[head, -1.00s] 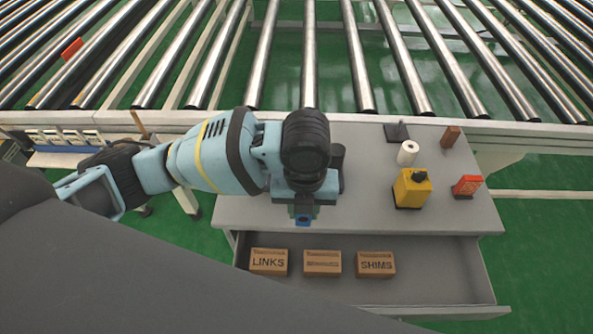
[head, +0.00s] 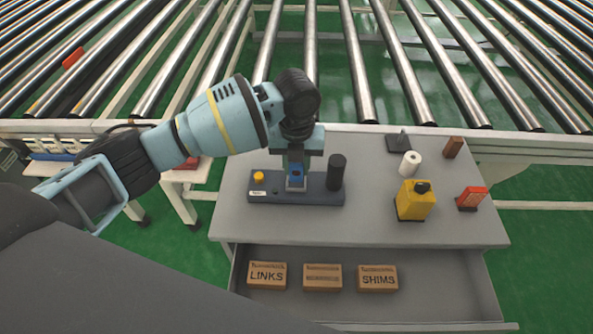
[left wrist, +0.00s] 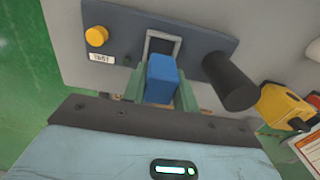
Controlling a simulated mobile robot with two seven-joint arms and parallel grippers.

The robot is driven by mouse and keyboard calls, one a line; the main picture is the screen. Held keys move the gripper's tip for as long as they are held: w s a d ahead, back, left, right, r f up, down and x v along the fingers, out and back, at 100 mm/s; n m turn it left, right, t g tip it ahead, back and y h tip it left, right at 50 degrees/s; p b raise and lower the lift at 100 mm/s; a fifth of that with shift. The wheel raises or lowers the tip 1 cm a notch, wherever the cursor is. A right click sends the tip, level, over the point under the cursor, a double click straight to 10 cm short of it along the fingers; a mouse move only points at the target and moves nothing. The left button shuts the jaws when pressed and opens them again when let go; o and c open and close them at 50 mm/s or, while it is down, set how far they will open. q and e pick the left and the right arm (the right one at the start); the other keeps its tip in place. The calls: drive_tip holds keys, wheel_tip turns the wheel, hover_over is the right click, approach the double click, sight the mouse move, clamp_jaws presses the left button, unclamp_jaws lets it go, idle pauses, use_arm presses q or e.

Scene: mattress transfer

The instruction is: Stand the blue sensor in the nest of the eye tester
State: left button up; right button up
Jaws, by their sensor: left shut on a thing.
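The eye tester (head: 320,194) is a dark grey-blue block on the grey bench top, with a yellow button (head: 258,176) at its left and a black cylinder (head: 336,172) at its right. It also shows in the left wrist view (left wrist: 205,36), where its nest (left wrist: 161,45) is a light square frame. My left gripper (head: 296,178) points down over the tester, shut on the blue sensor (left wrist: 161,77). In the left wrist view the sensor stands between green fingers, just in front of the nest frame. Its lower end is hidden, so I cannot tell whether it touches the nest. My right gripper is out of view.
A yellow bottle-like box (head: 415,201), a white roll (head: 409,164), a red box (head: 471,198) and a brown block (head: 453,147) stand to the right. The open drawer (head: 440,285) in front holds small cartons (head: 322,277). A roller conveyor (head: 360,75) runs behind.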

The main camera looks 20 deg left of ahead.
sight(296, 173)
use_arm(q)
drive_tip(key=shift+w+a+f, duration=0.2)
drive_tip(key=shift+w, duration=0.2)
drive_tip(key=shift+f, duration=1.55)
drive_tip(key=shift+f, duration=0.1)
drive_tip(key=o, duration=1)
wheel_tip(296, 173, up, 12)
drive_tip(key=shift+r+p, duration=0.1)
drive_tip(key=shift+p, duration=0.25)
